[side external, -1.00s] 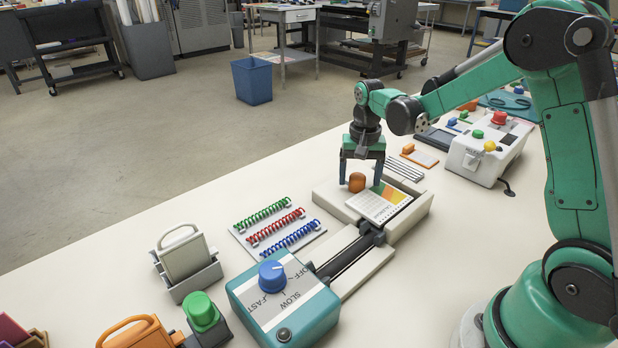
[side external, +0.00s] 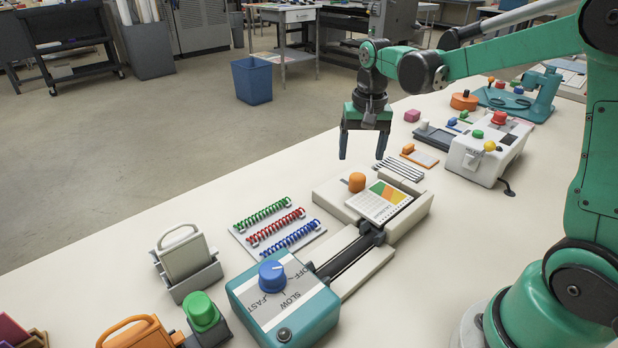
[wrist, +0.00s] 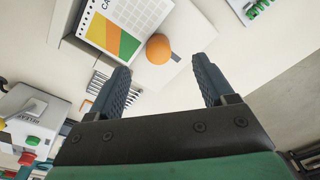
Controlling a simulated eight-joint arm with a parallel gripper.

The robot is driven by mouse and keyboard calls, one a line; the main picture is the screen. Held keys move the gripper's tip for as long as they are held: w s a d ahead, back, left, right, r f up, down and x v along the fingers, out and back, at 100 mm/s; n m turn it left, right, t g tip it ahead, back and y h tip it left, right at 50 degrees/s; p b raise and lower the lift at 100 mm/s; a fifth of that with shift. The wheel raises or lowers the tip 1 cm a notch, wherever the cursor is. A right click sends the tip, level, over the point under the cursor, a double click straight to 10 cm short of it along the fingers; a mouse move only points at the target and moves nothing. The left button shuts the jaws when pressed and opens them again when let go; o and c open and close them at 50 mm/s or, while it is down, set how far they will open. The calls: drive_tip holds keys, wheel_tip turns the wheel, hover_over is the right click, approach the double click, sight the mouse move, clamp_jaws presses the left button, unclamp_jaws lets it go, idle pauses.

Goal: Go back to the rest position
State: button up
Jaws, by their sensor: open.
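My gripper (side external: 362,143) is open and empty in the side external view, raised above the far side of the table. Its two fingers are spread wide and point down. The orange knob (side external: 357,182) stands below and apart from the fingers, on the pale tray of the sliding device (side external: 335,193). A printed calendar card (side external: 380,202) lies beside the knob on that tray. In the wrist view my gripper (wrist: 165,85) shows two dark ribbed fingers with nothing between them. The orange knob (wrist: 159,49) shows beyond them, next to the calendar card (wrist: 115,22).
A teal control box (side external: 283,305) with a blue dial sits at the near end. Coloured binding coils (side external: 268,228) lie to the left. A white machine (side external: 487,155) with coloured buttons stands to the right. The white table (side external: 130,245) has clear room along its far left edge.

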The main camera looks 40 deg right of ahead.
drive_tip(key=s+a+r+n+t, duration=0.2)
drive_tip(key=s+a+n+t, duration=0.4)
drive_tip(key=s+a+n, duration=0.2)
drive_tip(key=shift+s+a+r+t, duration=0.3)
drive_tip(key=shift+a+r, duration=0.05)
drive_tip(key=shift+a, duration=0.3)
drive_tip(key=shift+c, duration=1.3)
